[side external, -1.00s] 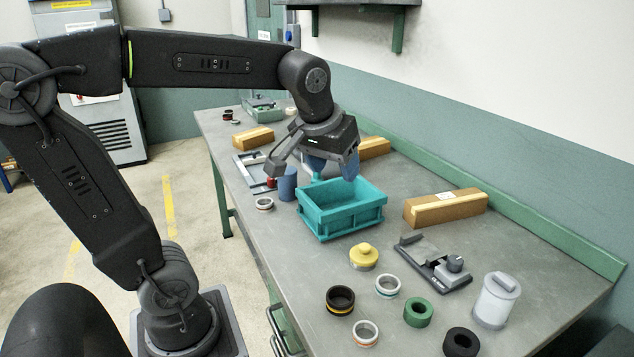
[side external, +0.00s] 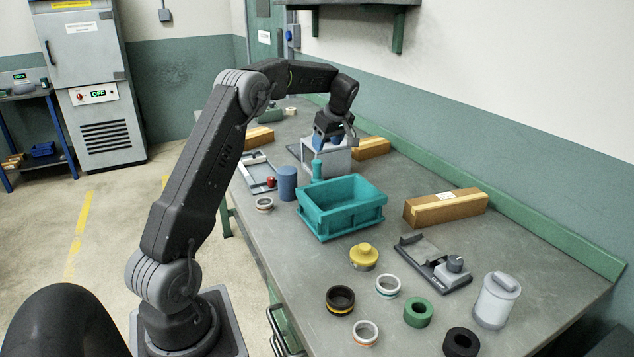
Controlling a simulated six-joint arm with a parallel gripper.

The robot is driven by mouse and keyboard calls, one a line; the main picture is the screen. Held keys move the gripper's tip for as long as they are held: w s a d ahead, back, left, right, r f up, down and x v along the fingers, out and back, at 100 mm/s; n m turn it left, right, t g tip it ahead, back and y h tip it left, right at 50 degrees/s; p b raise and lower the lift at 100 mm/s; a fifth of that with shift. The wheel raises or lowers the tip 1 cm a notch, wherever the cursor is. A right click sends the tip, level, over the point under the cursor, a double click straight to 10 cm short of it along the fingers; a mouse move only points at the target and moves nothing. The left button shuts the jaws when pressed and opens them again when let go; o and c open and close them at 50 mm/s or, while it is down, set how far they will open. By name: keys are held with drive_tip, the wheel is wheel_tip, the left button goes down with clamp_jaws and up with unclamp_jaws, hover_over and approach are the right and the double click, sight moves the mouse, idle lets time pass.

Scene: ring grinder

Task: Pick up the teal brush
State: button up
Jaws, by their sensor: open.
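A small upright teal piece (side external: 317,171), which looks like the teal brush, shows just behind the far left corner of the teal crate (side external: 342,222). Its lower part is hidden by the crate. My gripper (side external: 328,143) is beyond it, pointing down with blue fingertips at the grey box-shaped stand (side external: 334,160). The gripper is open, with nothing seen between its fingers. It appears above and farther back than the teal piece. I cannot tell whether the fingers touch the stand.
A blue cylinder (side external: 287,183) stands left of the teal piece. Cardboard boxes (side external: 445,207) line the wall side.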

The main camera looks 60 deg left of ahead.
sight(317, 170)
drive_tip(key=x, duration=1.2)
drive_tip(key=shift+d, duration=0.1)
clamp_jaws()
